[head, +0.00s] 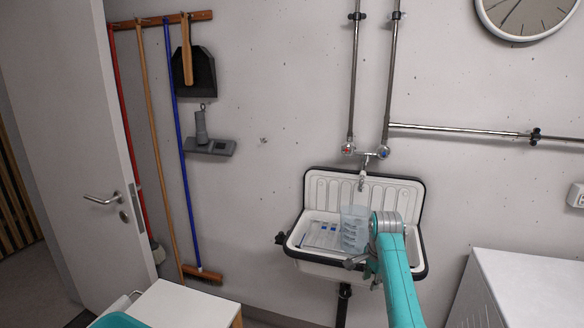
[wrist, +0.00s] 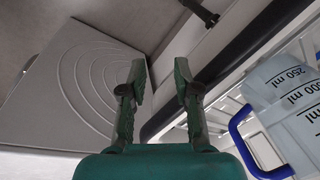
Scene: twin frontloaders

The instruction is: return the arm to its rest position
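My gripper (wrist: 161,72) is in the middle of the wrist view, its two fingers apart with nothing between them. In the head view my teal arm reaches up from the lower right to the front of the sink (head: 420,200); the gripper is mostly hidden there behind the wrist. A clear measuring jug (head: 353,228) stands in the sink, just left of my wrist. In the wrist view a jug with a blue handle and ml marks (wrist: 285,95) is at the right, apart from my fingers.
The sink's dark rim (wrist: 225,60) runs close beside my right finger. A grey panel with curved ridges (wrist: 85,85) lies at the left. In the head view, a white-topped cabinet (head: 530,285) is at right, a white top (head: 185,308) at lower left, and an open door (head: 75,130) at left.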

